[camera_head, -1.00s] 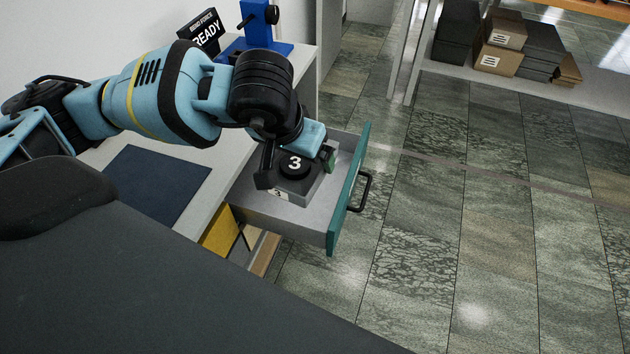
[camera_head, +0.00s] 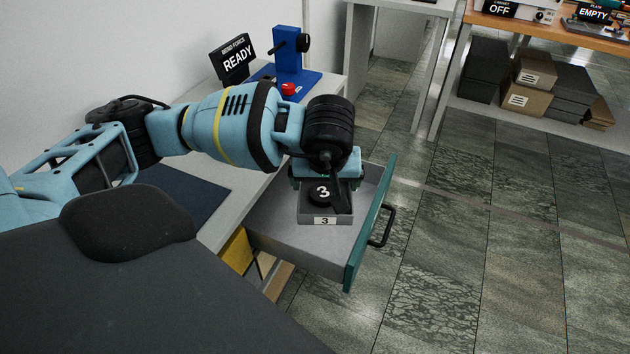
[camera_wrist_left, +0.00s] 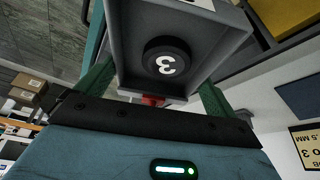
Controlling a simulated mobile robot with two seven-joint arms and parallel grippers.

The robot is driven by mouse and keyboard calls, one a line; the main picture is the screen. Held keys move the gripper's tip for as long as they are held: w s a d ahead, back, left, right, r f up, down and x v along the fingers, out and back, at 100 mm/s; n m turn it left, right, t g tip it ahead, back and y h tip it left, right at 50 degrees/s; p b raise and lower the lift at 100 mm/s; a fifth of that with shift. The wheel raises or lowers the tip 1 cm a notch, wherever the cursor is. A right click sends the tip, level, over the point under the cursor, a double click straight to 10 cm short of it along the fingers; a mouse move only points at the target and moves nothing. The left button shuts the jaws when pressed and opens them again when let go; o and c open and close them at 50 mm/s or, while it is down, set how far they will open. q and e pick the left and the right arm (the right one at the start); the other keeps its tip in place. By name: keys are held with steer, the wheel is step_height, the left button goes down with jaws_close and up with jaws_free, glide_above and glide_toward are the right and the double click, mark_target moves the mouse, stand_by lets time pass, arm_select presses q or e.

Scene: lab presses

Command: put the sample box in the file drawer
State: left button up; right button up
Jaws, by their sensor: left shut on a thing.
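The sample box (camera_head: 305,217) is a small grey open-topped box with a white label "3" on its front. A black disc marked "3" (camera_head: 320,194) lies in it. My left gripper (camera_head: 326,174) is shut on the box at its far side. The left wrist view also shows the box (camera_wrist_left: 125,45) between green fingers. The file drawer (camera_head: 290,240) is pulled open, with a grey inside, teal front and black handle. The box is over or within the drawer's opening; I cannot tell whether it touches the floor. My right gripper is not in view.
A blue bend-force device (camera_head: 288,52) with a red button and a READY sign (camera_head: 235,60) stands on the bench behind. A dark blue mat (camera_head: 190,195) lies on the bench. Boxes (camera_head: 526,84) sit on a low shelf at right. Tiled floor beyond the drawer is clear.

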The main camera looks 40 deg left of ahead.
mark_target(314, 184)
arm_select(q)
steer(key=a+f+n, duration=0.1)
steer(key=n, duration=0.1)
steer(key=w+a+f+n+g+y+b, duration=0.1)
steer(key=a+f, duration=0.1)
steer(key=shift+a+f+n, duration=0.2)
steer(key=shift+n, duration=0.2)
steer(key=shift+w+a+f+n, duration=0.1)
steer(key=shift+w+a+n, duration=0.1)
steer(key=shift+n, duration=0.1)
step_height(314, 184, down, 14)
steer(key=shift+b, duration=0.4)
steer(key=w+a, duration=0.2)
steer(key=shift+w+a, duration=0.25)
steer(key=shift+w, duration=0.05)
steer(key=shift+w+a, duration=1.55)
steer(key=shift+w, duration=0.1)
steer(key=shift+s+d+f, duration=0.1)
steer(key=shift+f, duration=0.4)
